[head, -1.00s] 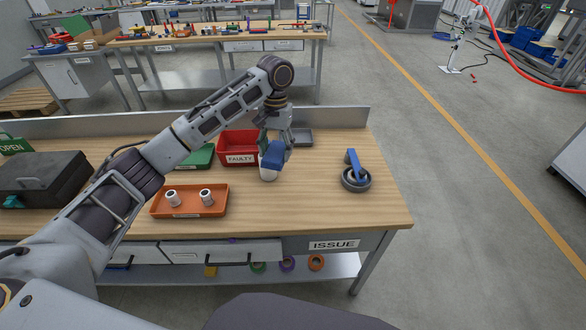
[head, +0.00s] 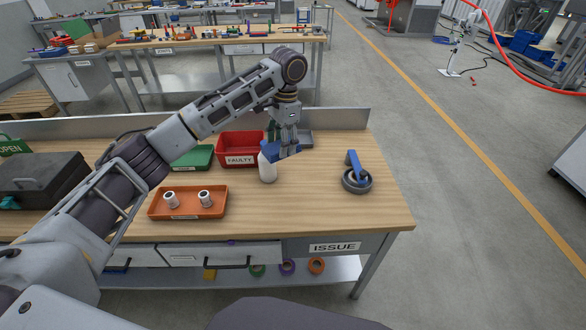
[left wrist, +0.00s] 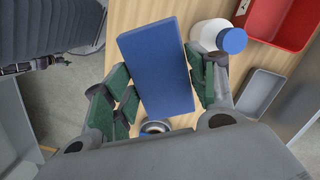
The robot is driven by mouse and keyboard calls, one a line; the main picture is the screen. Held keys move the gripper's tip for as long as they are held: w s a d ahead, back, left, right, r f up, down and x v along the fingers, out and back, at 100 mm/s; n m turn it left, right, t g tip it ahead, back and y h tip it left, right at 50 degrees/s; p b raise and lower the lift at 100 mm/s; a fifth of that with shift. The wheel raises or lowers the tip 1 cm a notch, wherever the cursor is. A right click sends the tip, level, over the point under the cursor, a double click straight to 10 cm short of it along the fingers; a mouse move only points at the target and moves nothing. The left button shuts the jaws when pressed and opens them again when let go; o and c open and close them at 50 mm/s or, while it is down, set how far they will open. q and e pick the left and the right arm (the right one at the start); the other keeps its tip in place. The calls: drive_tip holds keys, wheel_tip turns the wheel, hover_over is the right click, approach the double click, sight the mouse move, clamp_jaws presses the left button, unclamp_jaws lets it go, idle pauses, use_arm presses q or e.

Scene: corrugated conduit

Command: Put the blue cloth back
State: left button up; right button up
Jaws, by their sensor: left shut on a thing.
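My left gripper (head: 288,152) is shut on the blue cloth (left wrist: 158,68), a flat, folded rectangle held between the green-padded fingers in the left wrist view. In the head view the cloth (head: 292,156) shows partly behind the fingers, above the table just right of and behind a white bottle (head: 267,170). In the left wrist view the bottle (left wrist: 208,37) has a blue cap and stands close beside the cloth. My right gripper is not in view.
A red FAULTY bin (head: 240,149) and a grey tray (head: 304,138) stand behind. A dark round item with a blue upright part (head: 355,178) is at right. An orange tray (head: 188,210) holds two white cylinders. The table's front right is clear.

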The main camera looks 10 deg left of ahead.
use_arm(q)
drive_tip(key=m, duration=0.2)
drive_tip(key=shift+f+m, duration=0.3)
drive_tip(key=shift+s+f+m, duration=0.1)
drive_tip(key=shift+f+m, duration=0.1)
drive_tip(key=shift+m, duration=0.9)
drive_tip(key=m, duration=0.4)
drive_tip(key=m+t, duration=0.1)
drive_tip(key=m, duration=0.1)
drive_tip(key=shift+f, duration=0.3)
drive_tip(key=m, duration=0.2)
drive_tip(key=shift+m+t, duration=0.3)
drive_tip(key=shift+m, duration=0.1)
drive_tip(key=m, duration=0.3)
drive_tip(key=shift+f, duration=0.1)
drive_tip(key=shift+m, duration=0.9)
drive_tip(key=m, duration=0.3)
drive_tip(key=shift+t, duration=0.3)
drive_tip(key=shift+m+h, duration=0.3)
drive_tip(key=shift+m, duration=2.7)
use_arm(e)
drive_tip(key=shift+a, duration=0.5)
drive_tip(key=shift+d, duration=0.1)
